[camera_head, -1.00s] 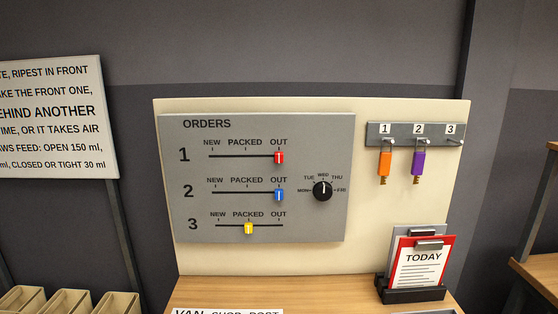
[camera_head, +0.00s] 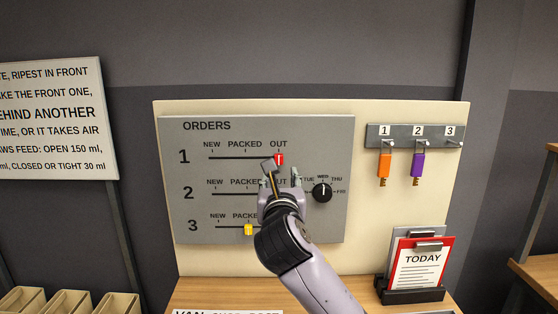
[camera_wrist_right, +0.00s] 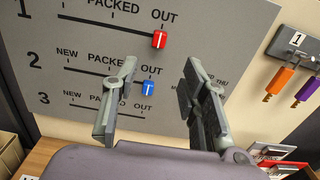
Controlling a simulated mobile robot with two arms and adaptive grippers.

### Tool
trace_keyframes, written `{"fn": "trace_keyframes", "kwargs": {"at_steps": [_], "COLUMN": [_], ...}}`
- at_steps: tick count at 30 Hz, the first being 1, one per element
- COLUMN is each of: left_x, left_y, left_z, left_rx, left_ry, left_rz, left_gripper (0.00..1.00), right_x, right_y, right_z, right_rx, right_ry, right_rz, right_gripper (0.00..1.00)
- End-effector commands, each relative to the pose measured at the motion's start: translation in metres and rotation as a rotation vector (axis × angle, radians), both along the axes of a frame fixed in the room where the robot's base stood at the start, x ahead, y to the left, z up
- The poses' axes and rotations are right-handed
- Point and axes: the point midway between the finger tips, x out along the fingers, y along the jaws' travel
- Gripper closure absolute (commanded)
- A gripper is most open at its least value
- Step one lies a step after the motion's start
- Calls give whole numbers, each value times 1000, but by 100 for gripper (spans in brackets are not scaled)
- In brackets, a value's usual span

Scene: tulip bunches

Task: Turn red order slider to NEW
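The red order slider (camera_head: 279,159) is on row 1 of the grey ORDERS panel (camera_head: 335,135), at OUT, the right end of its track. It also shows in the right wrist view (camera_wrist_right: 160,39), above and beyond the fingertips. My right gripper (camera_head: 282,173) is in front of the panel, just below the red slider. Its fingers are apart with nothing between them in the right wrist view (camera_wrist_right: 160,68). One finger partly overlaps the red slider's left side in the head view; I cannot tell whether they touch. My left gripper is not in view.
The blue slider (camera_wrist_right: 149,87) is at OUT on row 2, hidden by my gripper in the head view. The yellow slider (camera_head: 248,229) is at PACKED on row 3. A black day dial (camera_head: 322,192) is close right of my gripper. Key hooks (camera_head: 415,135) hang farther right.

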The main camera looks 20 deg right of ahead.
Motion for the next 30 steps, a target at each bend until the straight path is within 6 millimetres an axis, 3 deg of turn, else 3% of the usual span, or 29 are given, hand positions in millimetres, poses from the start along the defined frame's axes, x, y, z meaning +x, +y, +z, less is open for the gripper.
{"fn": "trace_keyframes", "kwargs": {"at_steps": [9,15,21,30], "left_x": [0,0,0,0], "left_y": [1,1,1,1], "left_z": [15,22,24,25], "left_rx": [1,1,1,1], "left_ry": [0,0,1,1], "left_rz": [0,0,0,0], "left_gripper": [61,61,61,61], "right_x": [68,102,120,125], "right_y": [-20,-29,-35,-36], "right_z": [1,1,0,0], "right_rx": [3,4,4,4], "right_ry": [3,3,0,0], "right_rz": [-1,0,0,1], "right_gripper": [60,60,60,60]}}
